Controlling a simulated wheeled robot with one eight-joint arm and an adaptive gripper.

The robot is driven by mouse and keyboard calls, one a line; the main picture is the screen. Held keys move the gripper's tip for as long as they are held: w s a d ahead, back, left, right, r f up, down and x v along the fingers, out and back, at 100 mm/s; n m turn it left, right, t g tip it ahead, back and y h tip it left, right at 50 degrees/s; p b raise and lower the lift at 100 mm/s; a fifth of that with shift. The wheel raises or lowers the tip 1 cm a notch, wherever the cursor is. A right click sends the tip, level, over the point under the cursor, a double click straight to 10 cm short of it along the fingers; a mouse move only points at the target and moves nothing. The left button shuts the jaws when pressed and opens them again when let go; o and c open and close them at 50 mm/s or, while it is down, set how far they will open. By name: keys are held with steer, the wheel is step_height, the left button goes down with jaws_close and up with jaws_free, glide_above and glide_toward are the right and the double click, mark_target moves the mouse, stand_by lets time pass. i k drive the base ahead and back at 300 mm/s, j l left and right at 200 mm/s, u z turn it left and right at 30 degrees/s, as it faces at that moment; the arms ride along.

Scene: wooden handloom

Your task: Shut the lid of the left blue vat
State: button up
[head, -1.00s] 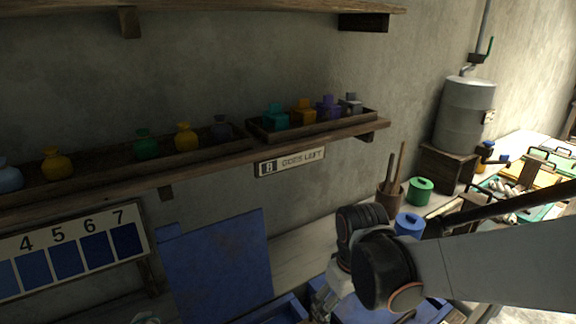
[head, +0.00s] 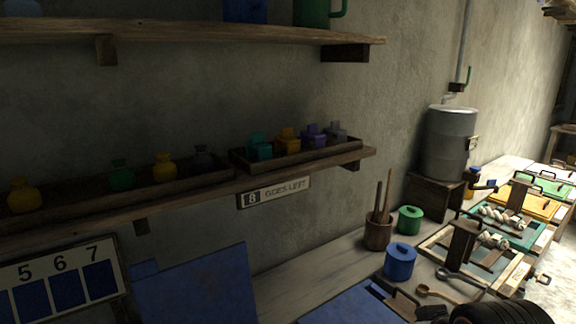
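The raised blue lid (head: 195,288) stands steeply tilted at the bottom left of centre in the head view, against the wall side. The vat body under it is below the frame edge. A second blue panel (head: 350,306) lies flat to its right, at the bottom edge; it looks like the top of another blue vat. Only a black ribbed piece of my arm shows at the bottom right corner. My gripper's fingers are out of view, so what they touch is hidden.
A blue pot (head: 400,263), a green pot (head: 410,219) and a brown cup with sticks (head: 378,234) stand on the bench behind the flat panel. A wooden shelf (head: 190,185) with bottles runs above the raised lid. A numbered colour board (head: 65,283) is at left.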

mark_target(215, 287)
steer(key=k+l+u, duration=0.1)
steer(key=u, duration=1.05)
